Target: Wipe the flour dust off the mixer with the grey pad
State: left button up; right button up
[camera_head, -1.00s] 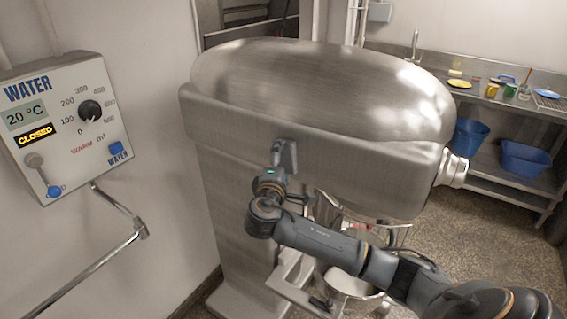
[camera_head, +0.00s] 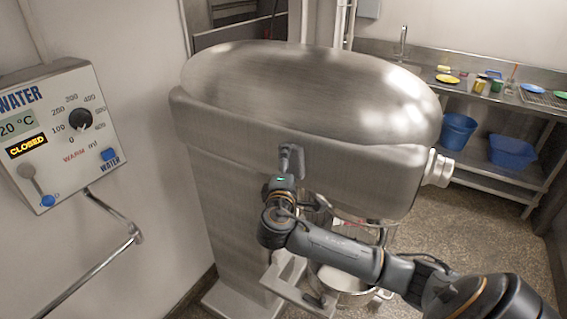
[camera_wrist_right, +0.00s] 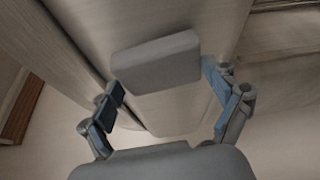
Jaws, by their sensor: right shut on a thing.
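The mixer (camera_head: 300,100) is a large brushed-metal machine in the middle of the head view. Pale cloudy patches show on its rounded top; I cannot tell flour from reflections. My right gripper (camera_head: 288,163) is at the mixer's near side, below the rounded top, shut on the grey pad (camera_head: 294,158). In the right wrist view the pad (camera_wrist_right: 157,58) sits between the fingers, close to the mixer's metal surface (camera_wrist_right: 165,105); I cannot tell whether it touches. My left gripper is not in view.
A water control panel (camera_head: 65,135) with a pipe (camera_head: 95,262) is on the left wall. A metal bowl (camera_head: 345,282) stands under the mixer head. A steel counter (camera_head: 470,88) with small dishes and blue tubs (camera_head: 512,152) is at the back right.

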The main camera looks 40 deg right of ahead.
jog(key=shift+s+d+r+p, duration=0.1)
jog(key=shift+s+d+p, duration=0.25)
jog(key=shift+s, duration=0.6)
jog(key=shift+s+d+p, duration=0.1)
jog(key=shift+s+d, duration=0.35)
jog(key=shift+s, duration=0.5)
jog(key=shift+s+d+r+p, duration=0.1)
jog(key=shift+s+d+p, duration=0.25)
jog(key=shift+s, duration=0.6)
jog(key=shift+f, duration=0.1)
jog(key=shift+w, duration=0.1)
jog(key=shift+w+a+b, duration=0.3)
jog(key=shift+w+a, duration=0.4)
jog(key=shift+w, duration=0.95)
jog(key=shift+w+a+b, duration=0.25)
jog(key=shift+w+a, duration=0.4)
jog(key=shift+w, duration=1.05)
jog(key=shift+w+a+b, duration=0.3)
jog(key=shift+w+a, duration=0.4)
jog(key=shift+w, duration=0.95)
jog(key=shift+s+a+f+p, duration=0.15)
jog(key=shift+s+a, duration=0.25)
jog(key=shift+a, duration=0.5)
jog(key=shift+s+a+r+p, duration=0.1)
jog(key=shift+s+a+p, duration=0.25)
jog(key=shift+a, duration=0.55)
jog(key=shift+s+a+f+p, duration=0.15)
jog(key=shift+s+a, duration=0.25)
jog(key=shift+a, duration=0.5)
